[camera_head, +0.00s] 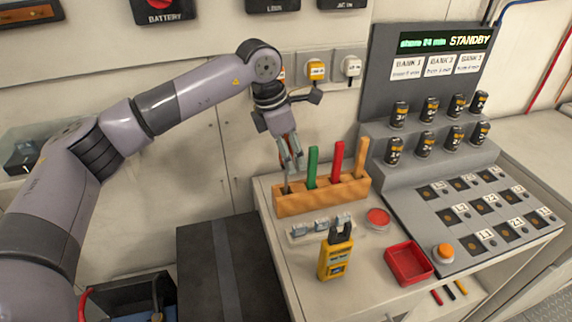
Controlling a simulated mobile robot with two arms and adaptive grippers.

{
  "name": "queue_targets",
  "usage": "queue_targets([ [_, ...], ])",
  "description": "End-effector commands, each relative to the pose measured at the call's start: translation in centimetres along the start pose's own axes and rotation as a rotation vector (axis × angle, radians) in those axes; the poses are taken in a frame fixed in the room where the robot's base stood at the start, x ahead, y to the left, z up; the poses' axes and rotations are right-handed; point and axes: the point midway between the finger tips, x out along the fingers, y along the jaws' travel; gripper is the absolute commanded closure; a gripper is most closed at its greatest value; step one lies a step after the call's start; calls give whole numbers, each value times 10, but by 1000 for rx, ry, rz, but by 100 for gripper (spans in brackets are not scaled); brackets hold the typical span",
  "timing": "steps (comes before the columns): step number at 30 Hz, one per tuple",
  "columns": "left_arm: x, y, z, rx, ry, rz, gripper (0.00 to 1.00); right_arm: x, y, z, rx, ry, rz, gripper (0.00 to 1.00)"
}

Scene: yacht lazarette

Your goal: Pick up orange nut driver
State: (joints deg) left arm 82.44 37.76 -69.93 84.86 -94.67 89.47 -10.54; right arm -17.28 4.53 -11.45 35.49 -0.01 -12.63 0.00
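A wooden tool rack (322,195) stands on the light worktop and holds upright tools. The orange nut driver (361,158) stands in its right-end slot, handle up. A red-handled tool (336,161) and a green-handled tool (312,167) stand left of it. My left gripper (291,167) points down over the rack's left end, left of the green handle and well apart from the orange one. A thin dark piece (286,185) shows below its fingertips at the left slot. Whether the fingers hold it is too small to tell. My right gripper is not in view.
A yellow meter (336,257) stands in front of the rack, near a red button (378,218) and a red tray (408,263). A stepped grey console (430,165) with several black cells rises close to the rack's right. Wall sockets (316,70) are behind.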

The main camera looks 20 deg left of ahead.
Motion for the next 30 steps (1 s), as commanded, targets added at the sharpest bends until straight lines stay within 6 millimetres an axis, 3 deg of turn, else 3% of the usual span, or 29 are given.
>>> queue_targets([
  [18, -1, 0, 0, 0, 0, 0, 100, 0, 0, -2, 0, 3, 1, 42],
  [30, -2, 0, 1, 0, -2, 1, 100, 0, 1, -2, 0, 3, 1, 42],
])
